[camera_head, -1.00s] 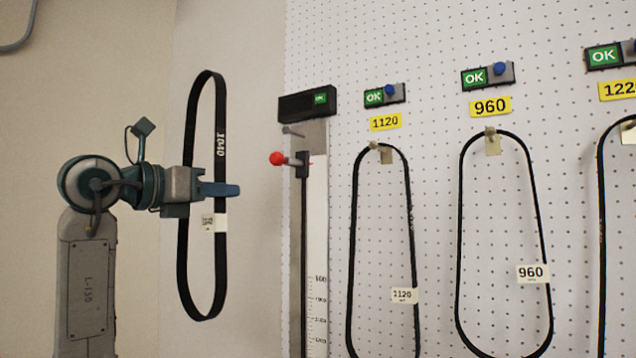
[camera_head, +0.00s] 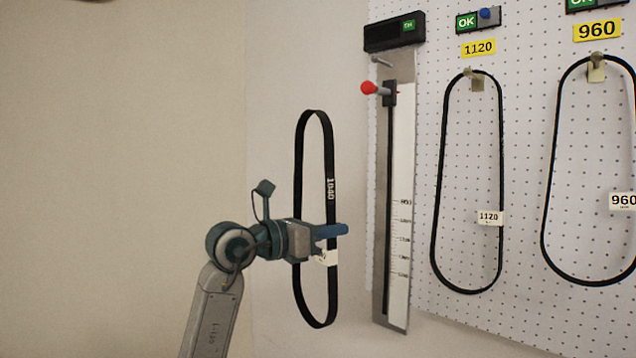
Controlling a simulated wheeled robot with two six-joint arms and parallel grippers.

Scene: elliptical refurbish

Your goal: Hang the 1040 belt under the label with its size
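The black 1040 belt (camera_head: 331,165) hangs upright as a long loop in the head view, with "1040" printed in white on its right strand and a small white tag on it. My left gripper (camera_head: 335,231) is shut on the belt around the middle of its height and holds it in the air, left of the pegboard. Yellow size labels 1120 (camera_head: 479,48) and 960 (camera_head: 597,30) show on the pegboard. No 1040 label is in view. My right gripper is not in view.
A measuring scale (camera_head: 400,180) with a red knob (camera_head: 369,88) stands at the pegboard's left edge. A 1120 belt (camera_head: 436,200) and a 960 belt (camera_head: 549,200) hang on hooks under their labels. Bare wall fills the left side.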

